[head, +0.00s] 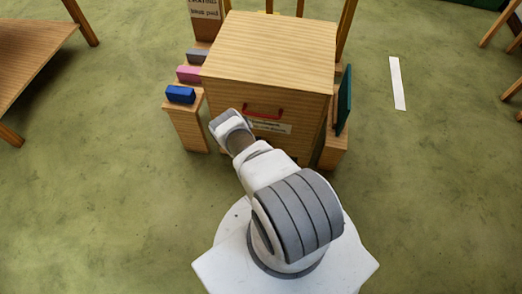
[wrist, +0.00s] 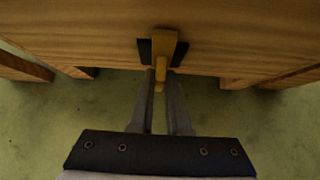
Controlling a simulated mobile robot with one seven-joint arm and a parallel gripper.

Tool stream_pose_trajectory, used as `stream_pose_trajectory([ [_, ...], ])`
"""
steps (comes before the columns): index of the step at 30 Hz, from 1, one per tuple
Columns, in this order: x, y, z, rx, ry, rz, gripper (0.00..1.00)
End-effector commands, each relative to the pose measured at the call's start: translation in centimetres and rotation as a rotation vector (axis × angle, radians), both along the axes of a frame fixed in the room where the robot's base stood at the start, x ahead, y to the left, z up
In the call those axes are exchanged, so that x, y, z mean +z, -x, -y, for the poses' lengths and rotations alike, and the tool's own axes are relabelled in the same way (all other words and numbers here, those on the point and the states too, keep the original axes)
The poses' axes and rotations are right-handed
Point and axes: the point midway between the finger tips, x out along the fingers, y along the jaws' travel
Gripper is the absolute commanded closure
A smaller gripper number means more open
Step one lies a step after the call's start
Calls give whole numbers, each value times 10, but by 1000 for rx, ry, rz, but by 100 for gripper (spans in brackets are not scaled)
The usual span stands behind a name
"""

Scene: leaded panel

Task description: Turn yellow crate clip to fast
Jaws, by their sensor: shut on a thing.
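The yellow crate clip (wrist: 163,48) shows in the wrist view at the lower part of a wooden face, in front of a dark backing plate (wrist: 145,50). Its long side runs up and down in the picture. My gripper (wrist: 160,84) is shut on the clip's lower end, with one finger on each side. In the head view my arm reaches to the front of the wooden crate (head: 270,50), and the fingertips and clip are hidden there.
The crate front has a red handle (head: 263,112) and a white label (head: 270,127). Blue (head: 180,94), pink (head: 189,74) and grey (head: 197,55) blocks sit on steps at left. A green panel (head: 345,100) stands at right. The surrounding green floor is largely clear.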

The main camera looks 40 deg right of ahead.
Motion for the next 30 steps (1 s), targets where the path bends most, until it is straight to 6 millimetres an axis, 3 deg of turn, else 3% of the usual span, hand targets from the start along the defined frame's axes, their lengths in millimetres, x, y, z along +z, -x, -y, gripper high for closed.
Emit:
stream_pose_trajectory([
  [7,1,-2,1,-1,3,6,100],
  [8,1,-2,1,-1,3,6,81],
  [12,1,-1,1,-1,3,3,56],
  [23,4,1,-1,0,2,1,55],
  [30,32,17,-20,1,1,-2,55],
])
